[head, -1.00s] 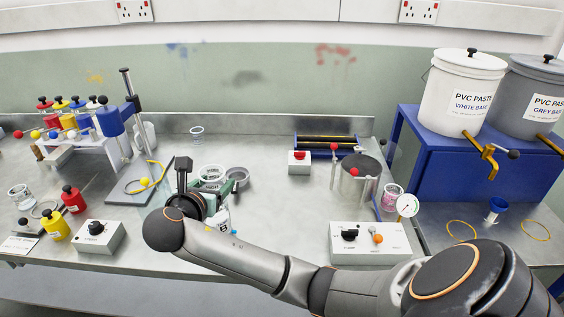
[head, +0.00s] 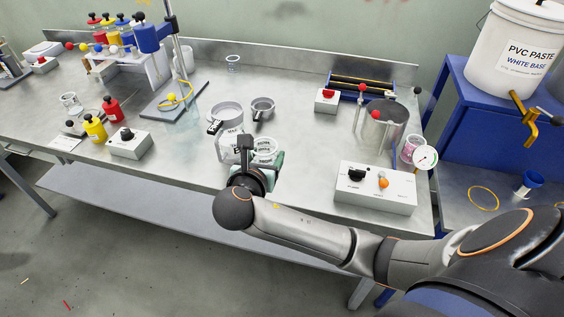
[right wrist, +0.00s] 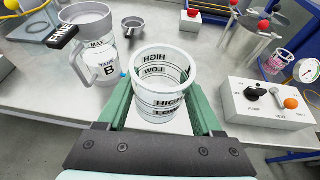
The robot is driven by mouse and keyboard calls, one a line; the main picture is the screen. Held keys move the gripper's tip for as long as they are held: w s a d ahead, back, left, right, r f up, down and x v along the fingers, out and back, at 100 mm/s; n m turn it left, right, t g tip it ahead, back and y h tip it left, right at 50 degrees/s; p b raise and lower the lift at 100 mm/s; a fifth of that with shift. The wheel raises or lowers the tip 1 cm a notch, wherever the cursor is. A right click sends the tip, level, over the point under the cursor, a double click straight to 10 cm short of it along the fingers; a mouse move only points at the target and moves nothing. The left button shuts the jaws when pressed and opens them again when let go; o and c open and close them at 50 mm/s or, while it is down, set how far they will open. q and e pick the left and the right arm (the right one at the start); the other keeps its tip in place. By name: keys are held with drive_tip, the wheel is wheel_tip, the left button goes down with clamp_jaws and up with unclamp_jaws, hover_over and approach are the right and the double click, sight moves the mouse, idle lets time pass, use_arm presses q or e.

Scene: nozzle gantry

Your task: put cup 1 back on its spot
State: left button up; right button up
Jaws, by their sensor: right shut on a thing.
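A clear cup (right wrist: 163,80) with black HIGH and LOW marks is between the green fingers of my right gripper (right wrist: 165,112) in the right wrist view. The fingers are shut on it, and it stands about upright. I cannot read a cup number on it. In the head view the cup (head: 266,146) shows beyond my right gripper (head: 262,163), near the front of the bench. Its underside is hidden, so I cannot tell whether it touches the bench. My left gripper is not in view. Other clear cups stand at the back (head: 232,63) and at the left (head: 70,103).
A jug marked TANK B (right wrist: 92,55) stands close left of the held cup. A control box (head: 375,190) with knobs is at the right, near a pink-tinted cup (head: 412,148). Bare bench lies left of the jug.

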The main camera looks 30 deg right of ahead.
sight(274, 146)
drive_tip(key=f+x, duration=0.1)
drive_tip(key=x, duration=0.3)
drive_tip(key=f+b+x, duration=0.1)
drive_tip(key=x, duration=0.4)
drive_tip(key=s+x, duration=0.1)
drive_tip(key=x, duration=0.3)
drive_tip(key=shift+w+f, duration=0.1)
drive_tip(key=shift+f, duration=0.45)
drive_tip(key=shift+w+d+f+b, duration=0.15)
drive_tip(key=shift+f+b, duration=0.3)
drive_tip(key=shift+f, duration=1.4)
drive_tip(key=shift+f, duration=0.1)
drive_tip(key=o, duration=1.5)
drive_tip(key=shift+a+r, duration=0.2)
drive_tip(key=shift+r, duration=0.05)
drive_tip(key=p+v, duration=0.1)
drive_tip(key=v, duration=1)
drive_tip(key=shift+s+a, duration=0.15)
drive_tip(key=shift+s, duration=0.25)
